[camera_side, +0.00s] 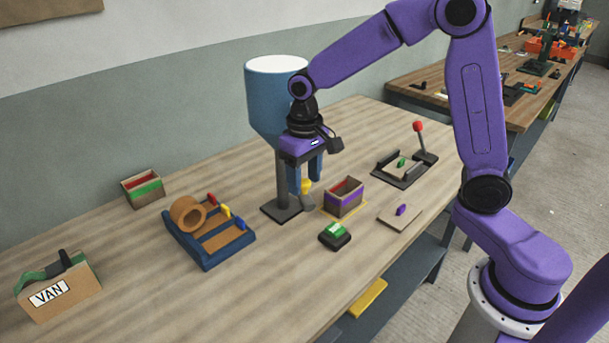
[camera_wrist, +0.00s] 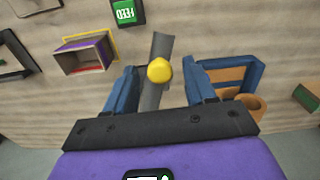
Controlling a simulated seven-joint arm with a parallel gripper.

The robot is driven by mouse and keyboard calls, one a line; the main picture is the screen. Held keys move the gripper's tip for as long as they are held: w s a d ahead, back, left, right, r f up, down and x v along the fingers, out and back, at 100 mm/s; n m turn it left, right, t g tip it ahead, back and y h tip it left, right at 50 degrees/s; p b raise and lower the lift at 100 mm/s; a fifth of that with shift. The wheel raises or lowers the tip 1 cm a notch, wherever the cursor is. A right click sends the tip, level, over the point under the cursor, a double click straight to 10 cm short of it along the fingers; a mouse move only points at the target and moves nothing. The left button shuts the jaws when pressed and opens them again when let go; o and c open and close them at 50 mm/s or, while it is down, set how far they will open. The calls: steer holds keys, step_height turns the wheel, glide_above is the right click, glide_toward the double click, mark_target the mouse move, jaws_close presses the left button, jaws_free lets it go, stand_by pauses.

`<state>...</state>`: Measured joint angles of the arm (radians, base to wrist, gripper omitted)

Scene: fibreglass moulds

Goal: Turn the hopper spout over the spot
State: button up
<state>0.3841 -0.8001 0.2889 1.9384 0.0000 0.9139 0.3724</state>
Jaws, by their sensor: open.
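The hopper (camera_side: 265,110) is a blue bin with a white top on a grey post and base. Its grey spout (camera_side: 308,203) is low at the front and carries a yellow knob (camera_side: 306,185). In the wrist view the spout (camera_wrist: 161,46) runs between my fingers, with the knob (camera_wrist: 159,70) near the fingertips. My gripper (camera_wrist: 157,73) is open, one blue finger on each side of the knob, with gaps visible. A yellow outline (camera_side: 327,208) on the table marks a spot, and an open box with a purple band (camera_side: 349,205) stands in it. The spout points beside this box, not over it.
A blue tray with a brown roll (camera_side: 187,213) is to the left. A board with a purple piece (camera_side: 401,210) and a red-knobbed lever stand (camera_side: 418,127) are to the right.

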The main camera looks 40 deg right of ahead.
jaws_close()
steer(key=shift+d, duration=0.1)
steer(key=w+d+n, duration=0.4)
steer(key=d+n, duration=1)
steer(key=d, duration=0.1)
steer(key=shift+w, duration=0.15)
stand_by(0.6)
jaws_free()
